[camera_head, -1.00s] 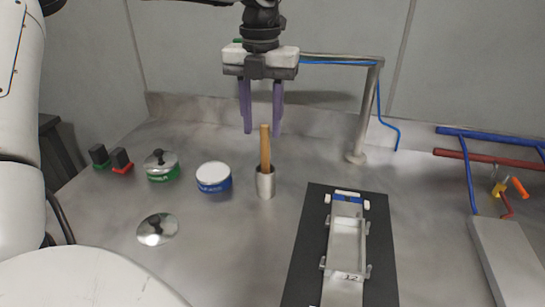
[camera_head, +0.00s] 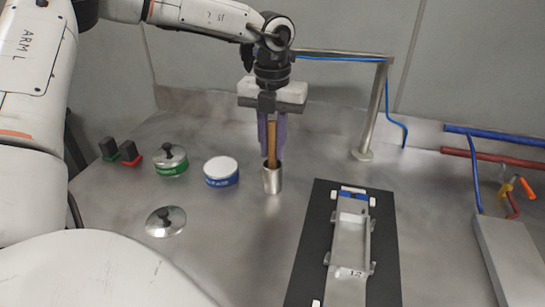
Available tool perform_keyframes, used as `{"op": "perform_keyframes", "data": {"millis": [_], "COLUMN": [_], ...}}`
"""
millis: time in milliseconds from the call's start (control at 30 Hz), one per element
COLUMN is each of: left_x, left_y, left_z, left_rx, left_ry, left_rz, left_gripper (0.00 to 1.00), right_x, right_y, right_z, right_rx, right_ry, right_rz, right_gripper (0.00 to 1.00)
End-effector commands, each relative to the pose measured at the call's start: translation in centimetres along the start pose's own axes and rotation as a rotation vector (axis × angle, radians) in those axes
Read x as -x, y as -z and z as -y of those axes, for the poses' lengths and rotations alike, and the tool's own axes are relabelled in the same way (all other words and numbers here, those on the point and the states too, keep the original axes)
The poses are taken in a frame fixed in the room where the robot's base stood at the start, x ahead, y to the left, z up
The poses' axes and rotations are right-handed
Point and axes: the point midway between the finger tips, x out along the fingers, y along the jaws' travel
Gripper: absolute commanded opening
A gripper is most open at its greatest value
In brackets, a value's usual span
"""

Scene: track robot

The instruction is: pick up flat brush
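The flat brush (camera_head: 272,146) stands upright in a small metal cup (camera_head: 272,181), with its wooden handle pointing up; its lower end is hidden inside the cup. My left gripper (camera_head: 272,150) points down from above, with its purple fingers on either side of the handle. The fingers look closer together than before, but whether they touch the handle is hard to tell. My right gripper is not in the view.
A blue-and-white tin (camera_head: 221,172), a green tin with a lid (camera_head: 171,160) and a loose metal lid (camera_head: 165,221) lie left of the cup. A black mat (camera_head: 312,250) with a small cart (camera_head: 349,235) lies right. A metal post (camera_head: 371,120) stands behind.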

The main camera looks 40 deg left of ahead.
Motion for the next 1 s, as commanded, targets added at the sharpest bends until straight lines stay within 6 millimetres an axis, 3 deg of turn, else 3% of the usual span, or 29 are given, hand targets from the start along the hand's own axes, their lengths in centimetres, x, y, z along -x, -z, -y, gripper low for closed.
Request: {"op": "perform_keyframes", "data": {"millis": [33, 100, 467, 800, 1000], "left_x": [0.0, 0.0, 0.8, 7.2, 9.7], "left_y": [0.0, 0.0, -0.1, -0.1, 0.0], "left_z": [0.0, 0.0, 0.0, 0.0, 0.0], "left_rx": [0.000, 0.000, 0.000, 0.001, 0.000], "left_ry": [0.000, 0.000, 0.001, 0.000, -0.001], "left_rz": [0.000, 0.000, 0.003, 0.005, 0.001], "left_gripper": [0.10, 0.00, 0.00, 0.00, 0.00], "right_x": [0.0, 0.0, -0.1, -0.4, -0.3], "right_y": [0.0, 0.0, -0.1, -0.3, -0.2], "right_z": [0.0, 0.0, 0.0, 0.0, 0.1], "right_rx": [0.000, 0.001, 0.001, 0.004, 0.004], "right_ry": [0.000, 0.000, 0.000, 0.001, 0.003], "right_rz": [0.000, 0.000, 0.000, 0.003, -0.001], "right_gripper": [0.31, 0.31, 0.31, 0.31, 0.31]}}
